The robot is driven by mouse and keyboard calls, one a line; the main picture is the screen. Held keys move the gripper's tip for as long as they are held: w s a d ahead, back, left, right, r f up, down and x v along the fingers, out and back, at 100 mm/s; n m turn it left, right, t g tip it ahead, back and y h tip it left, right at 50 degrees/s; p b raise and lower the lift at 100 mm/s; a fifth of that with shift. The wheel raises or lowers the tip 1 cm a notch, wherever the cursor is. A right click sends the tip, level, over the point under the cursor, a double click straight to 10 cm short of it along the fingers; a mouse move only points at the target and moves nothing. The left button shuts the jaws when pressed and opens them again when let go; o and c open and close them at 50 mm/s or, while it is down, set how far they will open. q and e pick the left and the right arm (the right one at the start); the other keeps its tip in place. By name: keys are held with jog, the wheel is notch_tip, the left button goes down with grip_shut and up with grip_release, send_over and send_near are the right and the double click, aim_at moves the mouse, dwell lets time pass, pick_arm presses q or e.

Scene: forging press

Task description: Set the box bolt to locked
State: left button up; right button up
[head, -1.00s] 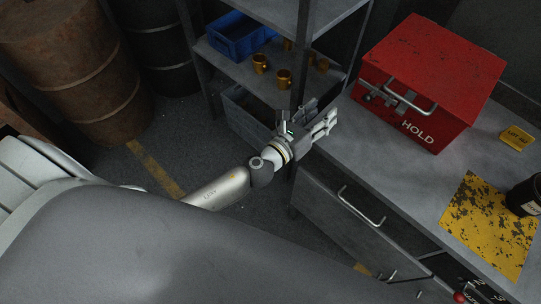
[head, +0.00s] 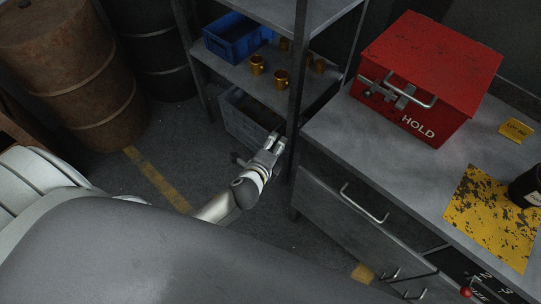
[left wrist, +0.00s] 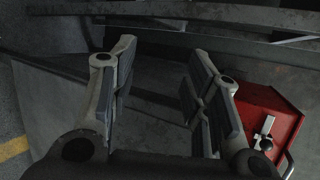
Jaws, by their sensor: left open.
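The red box (head: 432,62), marked HOLD, stands on the grey bench with its lid down. A metal box bolt (head: 403,97) and a bar handle (head: 420,100) are on its front face; the bolt's lock state is too small to tell. My left gripper (head: 275,142) is open and empty, left of the bench and well apart from the box. In the left wrist view its fingers (left wrist: 160,65) are spread with nothing between them. The box (left wrist: 285,100) and bolt (left wrist: 264,132) show there at the right, beyond the right finger. My right gripper is not in view.
The bench (head: 380,160) has a yellow worn mat (head: 485,215), a dark container (head: 527,186) and a yellow tag (head: 516,130). A shelf rack with a blue bin (head: 236,38) and several brass cups stands behind my gripper. Barrels (head: 65,75) stand left; floor between is clear.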

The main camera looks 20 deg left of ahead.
pick_arm(q)
jog(key=shift+s+a+f+n, duration=0.15)
jog(key=shift+s+f, duration=0.15)
jog(key=shift+f, duration=0.35)
jog(key=shift+s+d+f+n, duration=0.15)
jog(key=shift+s+f, duration=0.1)
jog(key=shift+f, duration=0.35)
jog(key=shift+a, duration=0.1)
